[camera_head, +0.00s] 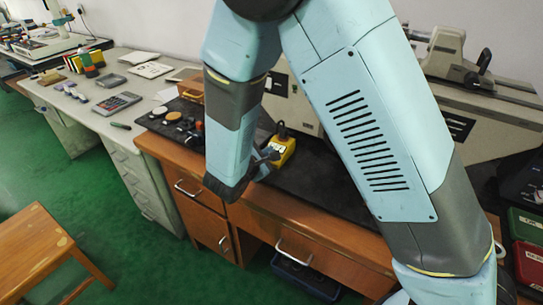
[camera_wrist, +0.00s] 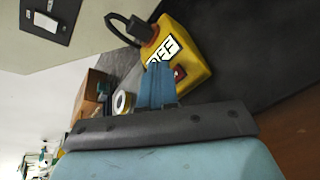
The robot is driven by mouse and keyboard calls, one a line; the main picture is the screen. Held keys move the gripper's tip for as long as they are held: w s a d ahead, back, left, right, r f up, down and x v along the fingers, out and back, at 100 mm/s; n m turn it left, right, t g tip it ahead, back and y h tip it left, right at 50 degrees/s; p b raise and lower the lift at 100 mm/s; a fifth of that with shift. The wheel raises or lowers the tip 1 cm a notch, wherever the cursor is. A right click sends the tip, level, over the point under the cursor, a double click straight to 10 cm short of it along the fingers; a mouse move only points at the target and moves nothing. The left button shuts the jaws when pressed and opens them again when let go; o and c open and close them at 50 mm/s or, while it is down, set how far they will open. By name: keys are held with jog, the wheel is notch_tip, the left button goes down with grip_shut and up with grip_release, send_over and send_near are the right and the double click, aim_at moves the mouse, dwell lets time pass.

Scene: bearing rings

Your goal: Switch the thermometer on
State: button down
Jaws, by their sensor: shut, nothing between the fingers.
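The thermometer is a small yellow box (camera_wrist: 196,55) with a dark plug and cable on top. In the head view the yellow box (camera_head: 283,151) stands on the dark mat, partly behind my gripper. Its white display (camera_wrist: 163,50) shows dark characters that seem to read OFF. A red switch (camera_wrist: 179,73) sits on the same face below the display. My gripper (camera_wrist: 158,66) is shut and empty, its blue fingers close in front of this face and just left of the switch. I cannot tell whether they touch. In the head view my gripper (camera_head: 270,156) is at the box's left side.
The black mat (camera_head: 318,190) covers the wooden desk. Several small round parts (camera_head: 173,116) and a wooden box (camera_head: 191,89) are to the left. A tape-like ring (camera_wrist: 122,102) shows in the wrist view. A large grey machine (camera_head: 470,90) stands behind at right.

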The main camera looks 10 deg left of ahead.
jog(key=shift+f, duration=0.1)
dwell(0.4)
jog(key=shift+w+f, duration=0.15)
jog(key=shift+f, duration=0.1)
jog(key=shift+f, duration=0.1)
dwell(0.6)
jog(key=shift+s+r, duration=0.2)
jog(key=shift+r, duration=0.3)
notch_tip(320, 180, up, 5)
jog(key=s+a, duration=0.1)
jog(key=s, duration=0.1)
jog(key=shift+s+r, duration=0.2)
jog(key=shift+s, duration=0.05)
dwell(0.5)
dwell(1.0)
